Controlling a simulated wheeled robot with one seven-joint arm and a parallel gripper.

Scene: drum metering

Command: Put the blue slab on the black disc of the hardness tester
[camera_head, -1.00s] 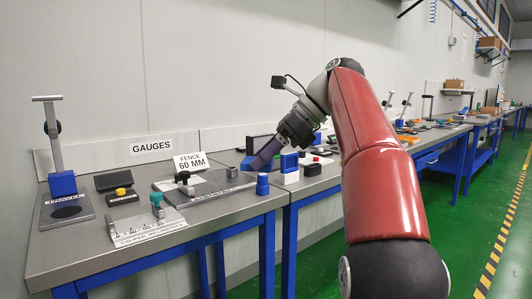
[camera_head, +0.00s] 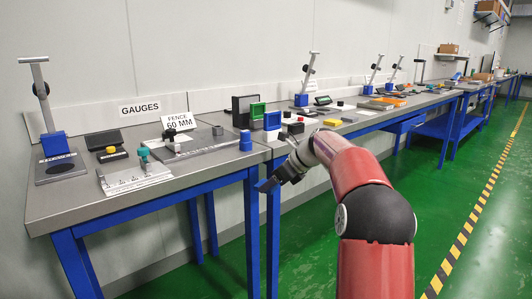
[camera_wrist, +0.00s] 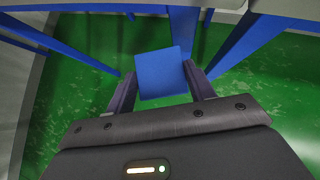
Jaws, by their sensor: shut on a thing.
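My gripper (camera_wrist: 160,88) is shut on the blue slab (camera_wrist: 162,70), which sits between the two fingers in the wrist view, over green floor and blue bench legs. In the head view my gripper (camera_head: 268,184) hangs in front of the bench edge, below the bench top; the slab is hard to make out there. A stand with a blue block and tall column (camera_head: 42,95) is at the far left of the bench, with a black disc (camera_head: 60,164) on its base plate. Similar stands are farther right. The label is too small to read, so I cannot tell which is the hardness tester.
The grey bench (camera_head: 100,212) carries a fence plate (camera_head: 205,146), a caliper plate (camera_head: 135,177), a blue cylinder (camera_head: 245,140) and open boxes (camera_head: 272,120). A second bench continues to the right. Green floor (camera_head: 330,230) is clear in front.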

